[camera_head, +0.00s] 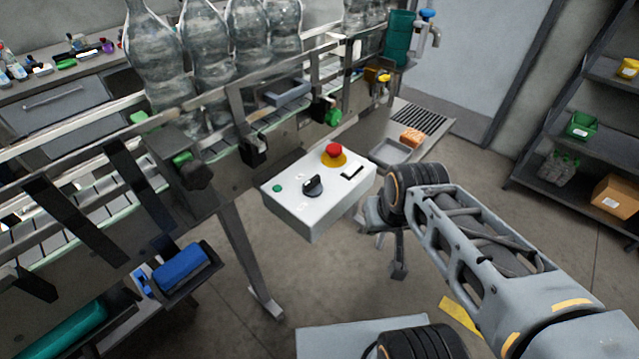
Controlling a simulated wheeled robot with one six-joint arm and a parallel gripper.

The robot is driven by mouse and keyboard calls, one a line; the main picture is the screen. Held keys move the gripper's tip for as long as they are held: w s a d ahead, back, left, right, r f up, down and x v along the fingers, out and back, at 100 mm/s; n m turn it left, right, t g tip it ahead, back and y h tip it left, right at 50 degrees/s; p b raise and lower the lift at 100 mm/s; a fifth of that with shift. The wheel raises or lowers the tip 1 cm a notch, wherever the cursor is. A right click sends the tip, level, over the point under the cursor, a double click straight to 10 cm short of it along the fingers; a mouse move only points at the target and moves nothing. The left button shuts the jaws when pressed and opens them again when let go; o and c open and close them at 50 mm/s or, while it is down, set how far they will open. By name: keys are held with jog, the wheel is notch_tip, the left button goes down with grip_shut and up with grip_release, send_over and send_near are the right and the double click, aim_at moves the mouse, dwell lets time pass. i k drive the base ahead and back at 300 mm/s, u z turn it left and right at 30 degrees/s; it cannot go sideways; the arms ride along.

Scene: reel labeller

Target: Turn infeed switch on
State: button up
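A white control box (322,205) is mounted at the front of the conveyor line, near the picture's centre. Its top carries a black rotary knob (313,187), a red mushroom button (333,152) on a yellow base, a small green button (278,188) and a small black-and-white switch (352,171). I cannot read any labels, so I cannot tell which control is the infeed switch. My gripper (385,240) hangs just right of and below the box, apart from the knob. It points away from me and is partly hidden by my wrist; its finger opening is unclear.
Large clear bottles (208,70) stand on the conveyor behind the box. A conveyor leg (248,255) stands below left. A grey tray (391,152) and an orange item (412,137) lie behind my wrist. Shelves (590,130) stand at right. The space above the box's top is clear.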

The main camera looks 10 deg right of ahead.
aim_at(313, 188)
jog(key=z, duration=2.5)
jog(key=k, duration=0.8)
jog(key=u, duration=2.5)
